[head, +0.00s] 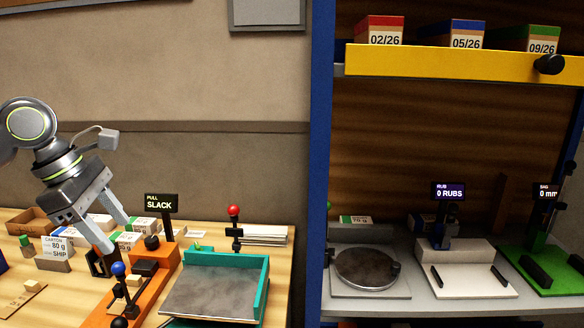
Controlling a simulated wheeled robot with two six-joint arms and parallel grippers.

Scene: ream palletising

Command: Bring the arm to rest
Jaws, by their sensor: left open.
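My left arm comes in from the left edge. Its gripper (118,236) hangs above the wooden bench with its two grey fingers apart and nothing visible between them. The fingers point down and to the right, in front of several small white cartons in the picture. The orange device (150,275) with the "PULL SLACK" display (162,203) stands just right of the fingertips. I cannot tell how much height separates the fingers from the bench. My right gripper is not in view.
A teal tray (265,285) stands on the bench, with a red-knobbed post (234,225) behind it. A blue upright (320,160) divides the bench from a shelf with a round plate (366,267), a white station (468,279) and a green station (555,265). A yellow beam (440,62) carries boxes above.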

